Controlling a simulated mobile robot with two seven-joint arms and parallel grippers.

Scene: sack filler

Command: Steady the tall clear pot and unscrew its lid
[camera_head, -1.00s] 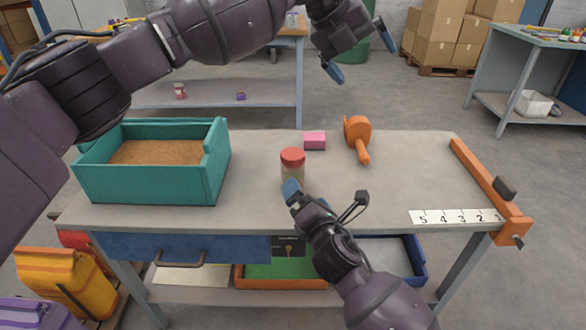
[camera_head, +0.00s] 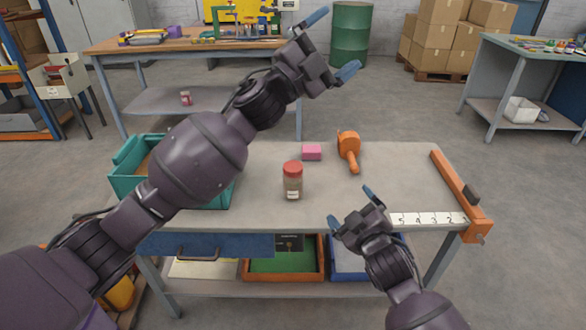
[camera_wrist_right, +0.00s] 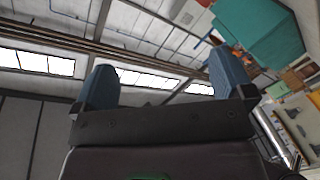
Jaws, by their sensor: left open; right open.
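The tall clear pot (camera_head: 292,184) stands upright on the workbench, with a red lid (camera_head: 293,167) on it and a pale label low on its side. Its contents look brownish. My left gripper (camera_head: 332,45) is open and empty, raised high above and beyond the bench's back edge, well apart from the pot. My right gripper (camera_head: 351,206) is open and empty, to the right of the pot near the bench's front edge, not touching it. In the right wrist view the blue fingertips (camera_wrist_right: 161,85) are spread with nothing between them.
On the workbench (camera_head: 262,212), a teal box (camera_head: 126,180) stands at left, partly hidden by my left arm. An orange rail (camera_head: 455,185) and number strip (camera_head: 425,219) are at right.

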